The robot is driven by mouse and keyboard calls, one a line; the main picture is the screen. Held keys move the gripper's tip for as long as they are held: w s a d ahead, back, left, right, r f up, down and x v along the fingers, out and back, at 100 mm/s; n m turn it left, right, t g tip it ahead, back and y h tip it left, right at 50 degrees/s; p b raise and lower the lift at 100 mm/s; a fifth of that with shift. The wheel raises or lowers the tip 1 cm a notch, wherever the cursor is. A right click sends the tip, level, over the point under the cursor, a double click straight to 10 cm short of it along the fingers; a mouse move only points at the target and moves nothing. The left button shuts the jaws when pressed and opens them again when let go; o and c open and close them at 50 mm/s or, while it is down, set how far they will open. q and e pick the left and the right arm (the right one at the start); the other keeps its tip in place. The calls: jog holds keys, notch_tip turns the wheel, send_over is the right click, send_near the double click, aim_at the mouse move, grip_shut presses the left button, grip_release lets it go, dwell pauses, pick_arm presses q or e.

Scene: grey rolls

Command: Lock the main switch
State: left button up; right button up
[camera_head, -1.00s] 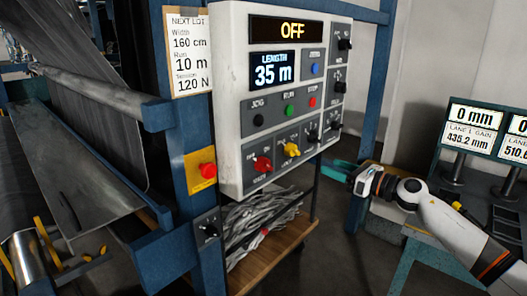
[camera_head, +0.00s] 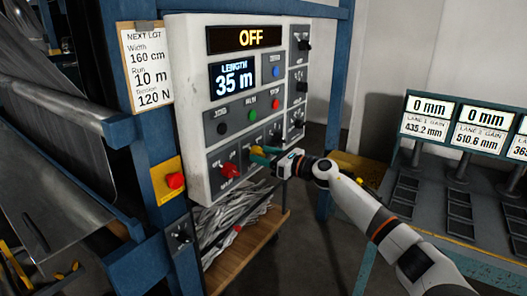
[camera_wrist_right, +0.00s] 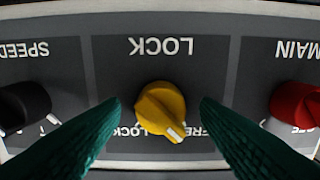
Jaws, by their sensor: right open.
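The yellow LOCK knob (camera_wrist_right: 161,110) sits centred in the right wrist view, where the labels appear upside down. Its white pointer mark aims to the lower right, toward the FREE label. My right gripper (camera_wrist_right: 160,103) is open, with one green finger on each side of the knob and visible gaps to it. In the head view, my right gripper (camera_head: 262,154) is at the panel's lower row and partly hides the yellow knob. The red MAIN knob (camera_head: 230,170) is left of it; it also shows in the wrist view (camera_wrist_right: 297,105). My left gripper is out of view.
The panel's top display (camera_head: 258,39) reads OFF. A black SPEED knob (camera_wrist_right: 24,106) is beside the yellow knob. A red button on a yellow plate (camera_head: 175,181) is on the blue post. A bench with gain displays (camera_head: 480,131) stands at the right.

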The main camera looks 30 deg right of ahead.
jog(key=shift+w+a, duration=0.15)
jog(key=shift+w, duration=0.1)
jog(key=c, duration=1)
